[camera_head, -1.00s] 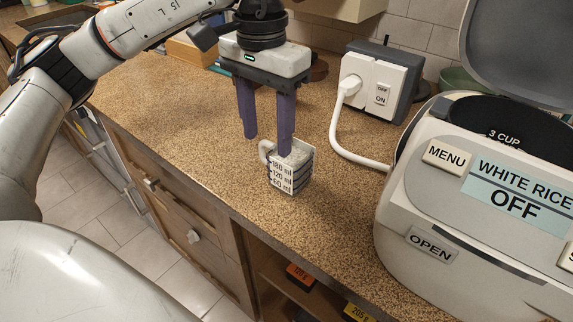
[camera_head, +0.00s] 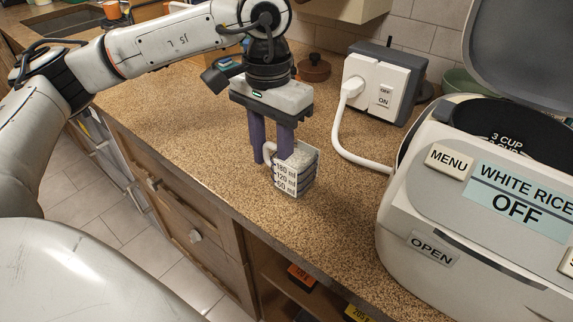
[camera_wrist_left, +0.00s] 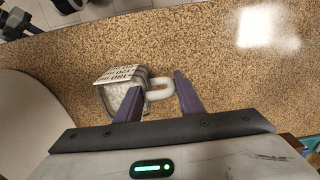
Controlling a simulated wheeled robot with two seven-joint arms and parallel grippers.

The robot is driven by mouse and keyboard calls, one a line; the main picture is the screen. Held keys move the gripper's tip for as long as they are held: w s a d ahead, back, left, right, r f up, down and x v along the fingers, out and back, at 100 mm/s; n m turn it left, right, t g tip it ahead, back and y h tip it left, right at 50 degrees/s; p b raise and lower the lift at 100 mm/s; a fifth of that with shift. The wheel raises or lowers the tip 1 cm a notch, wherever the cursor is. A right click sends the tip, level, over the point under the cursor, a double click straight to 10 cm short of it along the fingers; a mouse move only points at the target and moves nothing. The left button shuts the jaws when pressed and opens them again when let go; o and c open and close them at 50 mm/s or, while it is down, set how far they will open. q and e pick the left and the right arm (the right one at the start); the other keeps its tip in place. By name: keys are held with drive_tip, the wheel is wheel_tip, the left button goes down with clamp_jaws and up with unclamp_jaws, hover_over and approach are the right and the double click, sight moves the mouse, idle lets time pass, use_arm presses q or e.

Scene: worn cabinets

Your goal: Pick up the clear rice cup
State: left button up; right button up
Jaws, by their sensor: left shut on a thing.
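The clear rice cup (camera_head: 297,170) stands upright on the speckled counter, with a white label marked 180, 120 and 60 ml. In the left wrist view the cup (camera_wrist_left: 122,97) is left of centre, and its pale handle (camera_wrist_left: 160,88) points right. My left gripper (camera_head: 272,157) reaches down at the cup's handle side and is shut on the cup. In the left wrist view its purple fingers (camera_wrist_left: 158,103) straddle the handle, the left one overlapping the cup's wall.
A white rice cooker (camera_head: 430,210) with its lid up stands right of the cup. A wall outlet block (camera_head: 378,85) with a white cord (camera_head: 345,140) is behind. The counter's front edge is near the cup. Counter left of my gripper is clear.

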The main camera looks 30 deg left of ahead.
use_arm(q)
drive_tip(key=shift+r, duration=0.2)
drive_tip(key=shift+r+p, duration=0.3)
drive_tip(key=shift+r, duration=4.5)
drive_tip(key=o, duration=0.6)
clamp_jaws()
drive_tip(key=shift+c, duration=0.5)
unclamp_jaws()
clamp_jaws()
